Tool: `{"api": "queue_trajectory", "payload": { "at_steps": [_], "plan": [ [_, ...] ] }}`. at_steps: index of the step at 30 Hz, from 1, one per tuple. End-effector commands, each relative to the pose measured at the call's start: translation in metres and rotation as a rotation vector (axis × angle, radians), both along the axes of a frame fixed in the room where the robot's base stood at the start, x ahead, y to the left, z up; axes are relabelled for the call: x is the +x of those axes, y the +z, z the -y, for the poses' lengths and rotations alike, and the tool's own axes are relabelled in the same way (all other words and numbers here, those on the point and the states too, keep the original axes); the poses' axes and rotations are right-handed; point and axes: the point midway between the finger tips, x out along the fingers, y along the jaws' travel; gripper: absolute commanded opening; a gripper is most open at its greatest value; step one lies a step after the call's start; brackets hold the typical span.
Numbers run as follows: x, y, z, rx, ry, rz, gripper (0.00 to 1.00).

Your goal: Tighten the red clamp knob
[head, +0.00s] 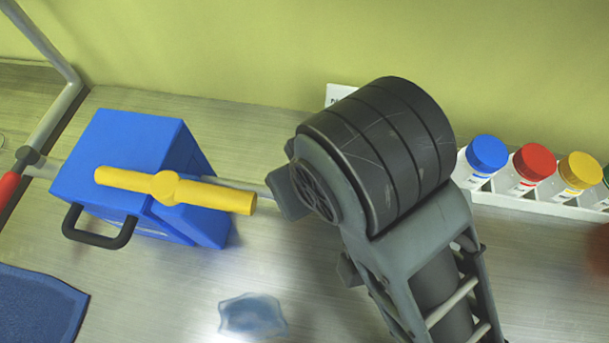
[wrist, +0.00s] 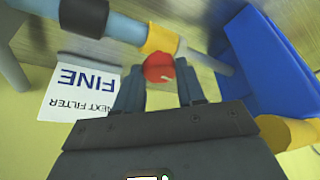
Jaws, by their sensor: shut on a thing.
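The red clamp knob (wrist: 158,68) is small and round and shows in the wrist view, just below a yellow collar (wrist: 161,39) on a light blue-grey pipe (wrist: 128,24). My gripper (wrist: 160,80) has one finger on each side of the knob and is shut on it. In the head view my dark grey arm fills the middle, and the gripper and the knob are hidden behind it.
A blue box (head: 115,158) with a black handle stands left, with a yellow bar (head: 165,186) above it. Bottles with coloured caps (head: 488,154) stand in a white rack at right. A "FINE" sign (wrist: 82,92) shows in the wrist view. A blue translucent piece (head: 252,315) lies in front.

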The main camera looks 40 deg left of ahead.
Motion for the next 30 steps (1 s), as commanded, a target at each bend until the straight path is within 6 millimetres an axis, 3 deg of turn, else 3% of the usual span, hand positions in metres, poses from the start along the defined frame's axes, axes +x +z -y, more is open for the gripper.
{"api": "queue_trajectory", "payload": {
  "at_steps": [4, 5, 12, 23, 30],
  "plan": [
    [0.000, 0.001, 0.000, 0.002, 0.000, 0.002, 0.08],
    [0.001, 0.001, 0.000, 0.002, 0.000, 0.002, 0.40],
    [0.000, 0.000, 0.000, 0.001, 0.001, 0.001, 0.63],
    [0.000, 0.006, 0.002, 0.001, 0.001, 0.002, 0.64],
    [-0.004, 0.046, 0.016, 0.002, 0.001, 0.006, 0.64]
  ]
}}
